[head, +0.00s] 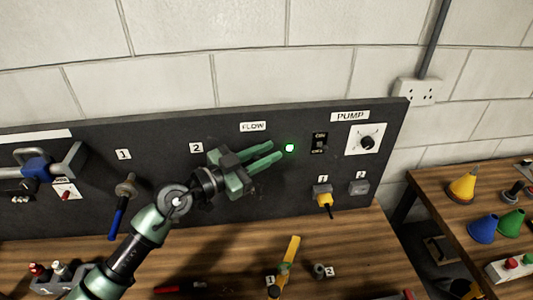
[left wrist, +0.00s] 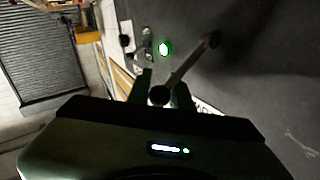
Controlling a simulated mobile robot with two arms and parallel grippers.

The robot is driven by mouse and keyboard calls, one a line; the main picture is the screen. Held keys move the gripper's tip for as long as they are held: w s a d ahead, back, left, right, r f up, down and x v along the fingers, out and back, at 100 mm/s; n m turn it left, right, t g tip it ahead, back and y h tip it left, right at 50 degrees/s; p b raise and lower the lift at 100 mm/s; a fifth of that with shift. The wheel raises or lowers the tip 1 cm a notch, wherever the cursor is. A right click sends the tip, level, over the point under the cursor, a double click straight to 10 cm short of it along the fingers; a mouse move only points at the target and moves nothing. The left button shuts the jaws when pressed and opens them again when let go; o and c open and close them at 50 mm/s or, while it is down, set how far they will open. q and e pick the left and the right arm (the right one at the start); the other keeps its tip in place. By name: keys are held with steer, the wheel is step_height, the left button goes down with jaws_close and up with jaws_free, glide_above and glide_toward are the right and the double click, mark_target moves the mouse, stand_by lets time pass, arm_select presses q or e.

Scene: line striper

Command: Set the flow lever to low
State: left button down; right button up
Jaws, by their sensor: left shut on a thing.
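My left gripper (head: 274,152) is in front of the dark panel, just below the FLOW label (head: 253,127). In the head view its two green fingers point right, and I cannot make out the flow lever behind them. In the left wrist view the flow lever (left wrist: 186,64) is a thin rod with a round end, slanting from its pivot on the panel down to the fingers. The left gripper (left wrist: 160,92) is shut on the lever's round end. The lever's low and high marks cannot be read. My right gripper is not in view.
A lit green lamp (head: 289,148) sits just right of the fingertips. Further right are an ON/OFF switch (head: 319,142), the PUMP dial (head: 367,143) and a yellow plug (head: 323,197). A blue-handled valve (head: 118,208) is at left. Tools lie on the wooden bench (head: 350,245).

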arm_select(q)
steer(key=shift+s+d+f, duration=0.1)
steer(key=shift+f, duration=0.2)
steer(key=shift+s+d+f+m+t+h+b, duration=0.1)
steer(key=shift+s+f+m+h+b, duration=0.35)
steer(key=shift+m+b, duration=1.15)
steer(key=shift+s+f+m+t+h+b, duration=0.1)
steer(key=shift+f+m+h+b, duration=0.7)
steer(key=shift+b, duration=1.5)
steer(key=shift+s+d+f+m+t+h+b, duration=0.1)
steer(key=shift+s+f+m+h+b, duration=0.3)
steer(key=shift+m+b, duration=1.2)
steer(key=shift+w+f+n+b, duration=0.15)
steer(key=shift+n+b, duration=0.2)
steer(key=shift+n, duration=0.05)
steer(key=c, duration=1.3)
jaws_free()
steer(key=shift+w, duration=0.1)
steer(key=shift+a, duration=0.1)
